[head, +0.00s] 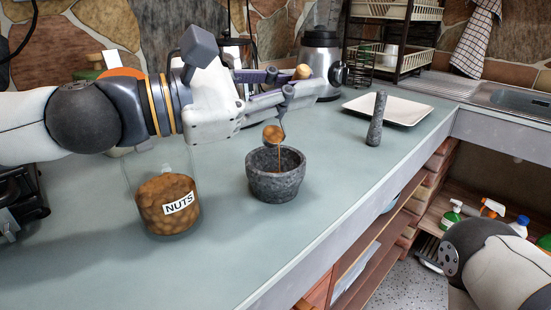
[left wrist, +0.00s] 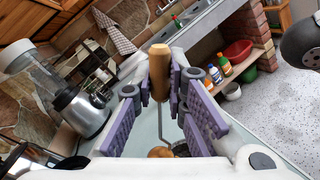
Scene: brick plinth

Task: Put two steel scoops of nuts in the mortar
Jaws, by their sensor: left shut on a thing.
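My left gripper (head: 286,88) is shut on the steel scoop (head: 284,121), whose wooden handle end (head: 302,72) sticks out past the fingers. In the left wrist view, the wooden handle (left wrist: 159,72) stands between my purple-padded fingers (left wrist: 161,88). The scoop's round bowl hangs just above the rim of the dark stone mortar (head: 275,187) and looks brown, as with nuts. A thin brown streak runs from the bowl down into the mortar. The mortar's inside is mostly shaded. The clear jar labelled NUTS (head: 168,205) stands to the left, part full. My right gripper is out of view.
A grey stone pestle (head: 376,120) stands upright right of the mortar, before a white tray (head: 388,108). A blender (head: 320,62) and dark rack stand behind. The counter's front edge runs diagonally at right. The counter around the mortar's front is clear.

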